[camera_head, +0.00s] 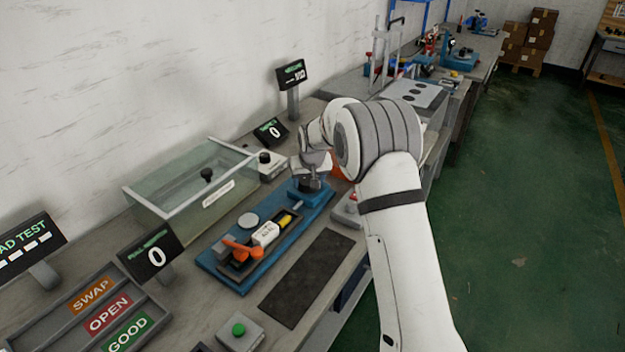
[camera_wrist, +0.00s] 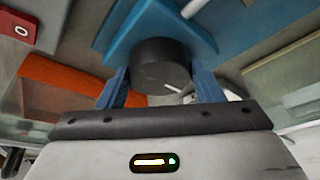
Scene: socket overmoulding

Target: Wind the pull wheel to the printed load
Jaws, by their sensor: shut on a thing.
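The pull wheel (camera_wrist: 160,62) is a dark round knob on a blue mount in the wrist view, with a short pale mark on its face. My gripper (camera_wrist: 163,88) is shut on it, one blue finger on each side. In the head view the wheel and my gripper (camera_head: 312,178) are at the far end of the blue pull fixture (camera_head: 318,208), partly hidden by my wrist. The fixture also holds a white labelled block (camera_head: 265,233), a yellow part (camera_head: 286,219) and an orange clamp (camera_head: 243,250). A display (camera_head: 156,257) beside it reads 0. I cannot read a printed load.
A glass tank (camera_head: 190,190) stands behind the fixture. A second display (camera_head: 271,131) also reads 0. A dark mat (camera_head: 308,277), a green button box (camera_head: 238,330) and a tray marked SWAP, OPEN and GOOD (camera_head: 150,318) lie in front.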

